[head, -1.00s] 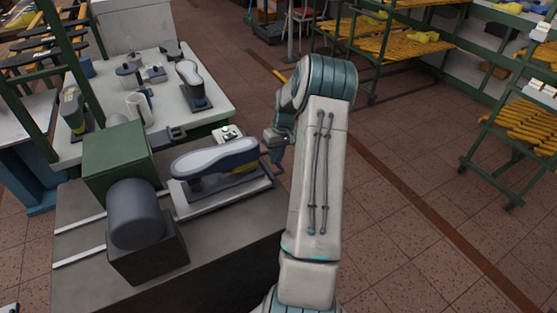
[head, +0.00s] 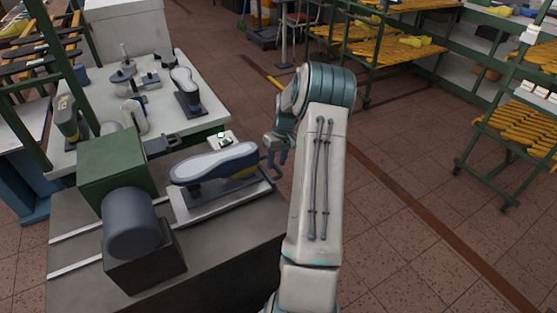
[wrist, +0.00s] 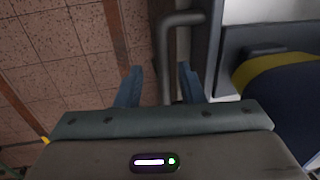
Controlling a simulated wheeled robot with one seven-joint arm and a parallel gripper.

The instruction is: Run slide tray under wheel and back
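The slide tray (head: 215,206) is a pale grey plate on the dark machine bed. A white-topped, dark blue shoe last (head: 215,165) with some yellow lies along it and also shows in the wrist view (wrist: 292,108). A grey bar handle (head: 270,163) is at the tray's right end. My gripper (head: 275,152) is at that handle. In the wrist view, the open fingers (wrist: 160,84) stand either side of the handle bar (wrist: 165,60), with a gap visible. A dark grey cylinder (head: 131,225) stands beside the green housing (head: 115,165); I cannot tell whether it is the wheel.
Two pale rails (head: 75,258) run along the bed. A white bench (head: 150,110) with another last (head: 186,92) and tools stands behind. A small box (head: 222,139) with a green light is behind the tray. Open tiled floor lies right, with racks (head: 420,45) beyond.

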